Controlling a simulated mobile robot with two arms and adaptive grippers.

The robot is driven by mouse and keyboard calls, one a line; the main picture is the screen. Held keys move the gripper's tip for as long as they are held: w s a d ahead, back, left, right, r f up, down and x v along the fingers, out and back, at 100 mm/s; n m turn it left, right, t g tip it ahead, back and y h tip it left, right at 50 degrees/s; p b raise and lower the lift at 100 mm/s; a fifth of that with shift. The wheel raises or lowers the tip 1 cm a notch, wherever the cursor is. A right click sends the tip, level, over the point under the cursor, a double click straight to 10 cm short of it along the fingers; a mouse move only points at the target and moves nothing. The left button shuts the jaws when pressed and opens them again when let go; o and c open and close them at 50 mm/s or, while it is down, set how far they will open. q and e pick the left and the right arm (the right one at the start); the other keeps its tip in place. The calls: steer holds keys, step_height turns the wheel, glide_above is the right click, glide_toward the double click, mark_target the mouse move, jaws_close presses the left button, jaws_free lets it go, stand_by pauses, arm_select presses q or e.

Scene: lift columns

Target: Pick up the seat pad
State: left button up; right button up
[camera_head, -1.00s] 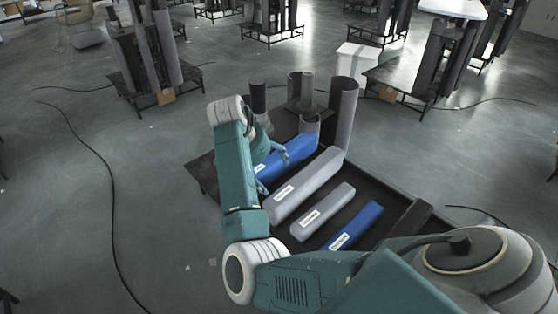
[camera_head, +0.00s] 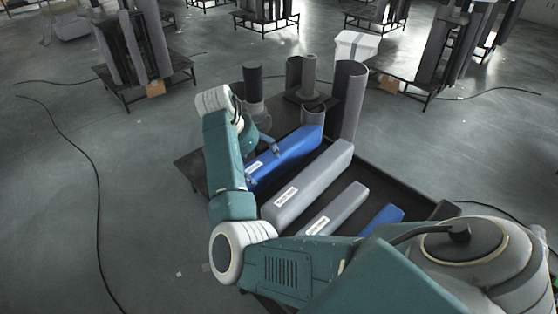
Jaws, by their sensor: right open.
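Several long padded bars lie side by side in a dark tray (camera_head: 405,195), each with a small white label too small to read, so I cannot tell which is the seat pad. They are a long blue bar (camera_head: 296,148), a long grey bar (camera_head: 312,187), a shorter grey bar (camera_head: 340,208) and a short blue bar (camera_head: 385,217) partly hidden by my arm. My right gripper (camera_head: 262,163) is open at the left end of the long blue bar, fingers apart over it. I cannot tell whether they touch it. My left gripper is out of view.
Dark upright tubes (camera_head: 350,100) and a black post (camera_head: 253,85) stand at the tray's back edge. A white box (camera_head: 357,46) sits behind them. Cables (camera_head: 85,150) lie on the open grey floor at left. Other racks with columns stand farther back.

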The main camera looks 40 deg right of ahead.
mark_target(265, 174)
steer(key=shift+s+d+f, duration=0.1)
steer(key=shift+d+f, duration=0.1)
steer(key=shift+f, duration=0.25)
steer(key=shift+s+d+f, duration=0.1)
steer(key=shift+d+f, duration=0.05)
steer(key=shift+f, duration=0.25)
steer(key=shift+p+x, duration=0.55)
steer(key=shift+x, duration=2.45)
steer(key=shift+w, duration=0.15)
steer(key=c, duration=1.3)
steer(key=shift+d+r, duration=0.1)
steer(key=shift+r, duration=0.05)
steer(key=shift+c, duration=0.9)
